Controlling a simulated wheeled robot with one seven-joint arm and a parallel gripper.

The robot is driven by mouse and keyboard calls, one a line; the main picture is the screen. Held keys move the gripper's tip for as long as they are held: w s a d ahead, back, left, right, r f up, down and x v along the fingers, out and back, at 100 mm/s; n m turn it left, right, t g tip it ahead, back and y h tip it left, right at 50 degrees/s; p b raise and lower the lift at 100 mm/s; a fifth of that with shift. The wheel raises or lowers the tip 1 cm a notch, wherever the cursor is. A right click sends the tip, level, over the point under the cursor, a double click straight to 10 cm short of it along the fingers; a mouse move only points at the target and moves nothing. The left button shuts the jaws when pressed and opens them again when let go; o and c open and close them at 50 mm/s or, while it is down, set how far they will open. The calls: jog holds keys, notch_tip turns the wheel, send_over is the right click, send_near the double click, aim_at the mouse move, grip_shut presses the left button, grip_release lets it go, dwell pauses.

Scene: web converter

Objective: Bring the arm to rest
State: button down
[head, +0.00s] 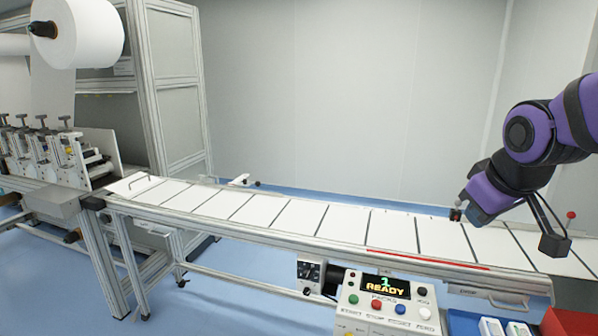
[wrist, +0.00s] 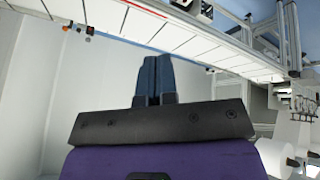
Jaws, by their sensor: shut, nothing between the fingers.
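My purple arm (head: 527,150) reaches in from the right side of the head view, over the right part of the conveyor. My gripper (head: 457,213) is at its lower left end, small and partly hidden by the arm in that view. In the wrist view the two dark blue fingers of my gripper (wrist: 154,62) are together, with nothing between them. The fingers point toward the open room beside the conveyor (wrist: 190,40), which shows along the top of the wrist view.
The conveyor carries white sheets (head: 290,215) across the head view. A control panel (head: 385,303) with a screen reading "1 READY" stands at its front. A paper roll (head: 85,35) and machine frame stand at left. Boxes (head: 500,326) lie at lower right.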

jog(key=s+r+m, duration=0.3)
jog(key=s+m, duration=0.1)
jog(key=s, duration=0.9)
jog(key=shift+s+d+r+g+y, duration=0.3)
jog(key=shift+s+d+r+g, duration=0.05)
jog(key=shift+d+r+g, duration=0.05)
